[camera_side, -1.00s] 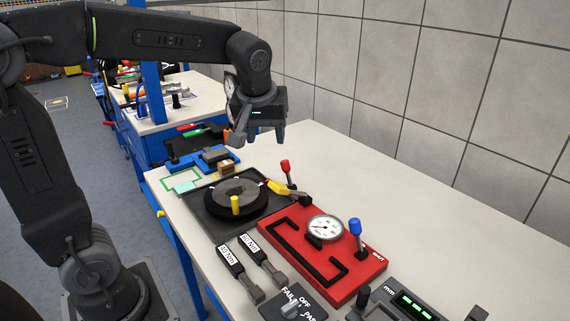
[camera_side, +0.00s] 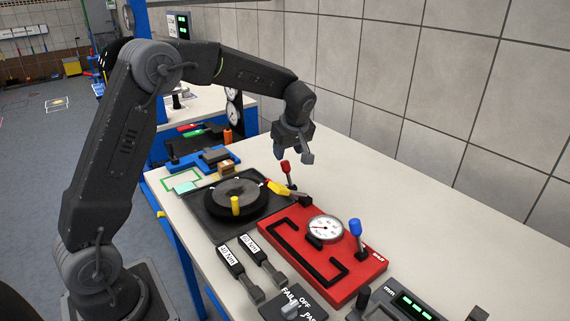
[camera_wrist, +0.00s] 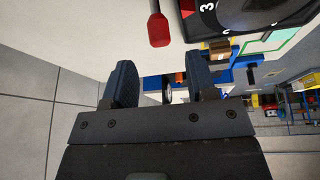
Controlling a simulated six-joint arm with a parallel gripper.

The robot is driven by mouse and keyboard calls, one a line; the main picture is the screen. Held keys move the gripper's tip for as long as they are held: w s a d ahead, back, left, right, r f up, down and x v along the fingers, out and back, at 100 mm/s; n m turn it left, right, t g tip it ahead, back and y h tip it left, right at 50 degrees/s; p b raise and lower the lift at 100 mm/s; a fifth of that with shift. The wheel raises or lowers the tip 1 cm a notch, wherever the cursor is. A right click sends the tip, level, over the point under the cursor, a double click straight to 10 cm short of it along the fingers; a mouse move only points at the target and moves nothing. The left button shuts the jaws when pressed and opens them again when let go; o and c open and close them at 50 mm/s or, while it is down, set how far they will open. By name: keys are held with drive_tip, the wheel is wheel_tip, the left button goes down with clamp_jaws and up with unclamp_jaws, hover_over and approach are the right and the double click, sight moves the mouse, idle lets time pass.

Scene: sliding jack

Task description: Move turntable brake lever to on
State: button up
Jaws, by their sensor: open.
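The turntable (camera_side: 238,190) is a dark disc on a black base plate, with a yellow peg (camera_side: 235,206) standing on it. A lever with a red handle (camera_side: 286,167) stands at the back right corner of that plate; I take it as the brake lever. My gripper (camera_side: 293,155) is open and empty, just above and behind the red handle in the side view. In the wrist view the red handle (camera_wrist: 159,31) is ahead of my open fingers (camera_wrist: 161,78), not between them. The turntable's numbered edge (camera_wrist: 207,12) shows at top right there.
A yellow pointer (camera_side: 280,188) lies beside the turntable's right edge, near the red lever. A red panel (camera_side: 350,284) with a dial and a blue-handled lever (camera_side: 355,228) stands in front. The bench behind the levers is clear up to the tiled wall (camera_side: 400,110).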

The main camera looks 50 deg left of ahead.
sight(285, 161)
drive_tip(key=x, duration=0.6)
drive_tip(key=shift+a+f, duration=0.1)
drive_tip(key=shift+f, duration=0.15)
clamp_jaws()
